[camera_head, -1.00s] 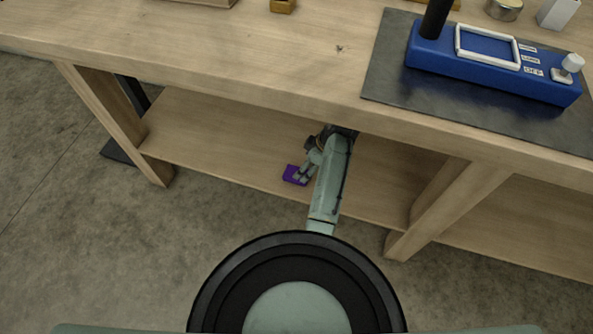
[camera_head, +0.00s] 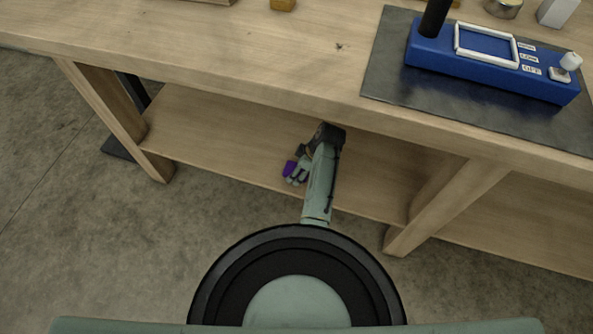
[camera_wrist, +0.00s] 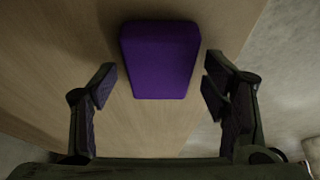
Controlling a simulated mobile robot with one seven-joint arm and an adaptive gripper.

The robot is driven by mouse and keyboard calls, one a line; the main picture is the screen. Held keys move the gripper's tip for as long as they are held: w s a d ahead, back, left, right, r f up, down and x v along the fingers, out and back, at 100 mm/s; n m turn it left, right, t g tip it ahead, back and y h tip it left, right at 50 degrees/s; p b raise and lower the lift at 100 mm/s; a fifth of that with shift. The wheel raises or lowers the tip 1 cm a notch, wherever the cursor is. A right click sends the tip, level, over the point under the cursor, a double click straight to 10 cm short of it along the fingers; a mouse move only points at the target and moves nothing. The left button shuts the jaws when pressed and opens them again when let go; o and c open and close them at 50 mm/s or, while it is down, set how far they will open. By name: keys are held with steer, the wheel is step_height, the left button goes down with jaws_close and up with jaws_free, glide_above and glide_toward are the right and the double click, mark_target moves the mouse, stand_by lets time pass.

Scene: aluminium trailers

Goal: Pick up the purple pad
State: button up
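The purple pad (camera_wrist: 160,62) is a rounded block, a little narrower at its near end. In the wrist view it lies ahead of my gripper (camera_wrist: 157,90), lined up with the gap between the two fingers. The fingers are spread wide, with nothing held between them. In the head view, the purple pad (camera_head: 289,169) shows on the lower shelf (camera_head: 215,135) near its front edge. There my gripper (camera_head: 294,176) is close beside it and partly hides it. Whether the fingertips overlap the pad's sides in depth is hard to tell.
The wooden bench top (camera_head: 200,45) hangs over the lower shelf, with my arm reaching underneath. A bench leg (camera_head: 120,120) stands left and another leg (camera_head: 450,205) right. A blue device (camera_head: 490,65) sits on a dark mat (camera_head: 390,80) on top. The shelf around the pad looks clear.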

mark_target(293, 168)
steer(key=c, duration=0.7)
steer(key=shift+r, duration=0.1)
steer(key=shift+r, duration=0.6)
step_height(293, 168, up, 2)
steer(key=shift+r+b, duration=0.2)
steer(key=shift+b, duration=0.1)
steer(key=s, duration=0.5)
steer(key=s+r, duration=0.1)
steer(key=s, duration=0.4)
steer(key=s+a+b, duration=0.1)
steer(key=s, duration=0.5)
steer(key=shift+r, duration=0.15)
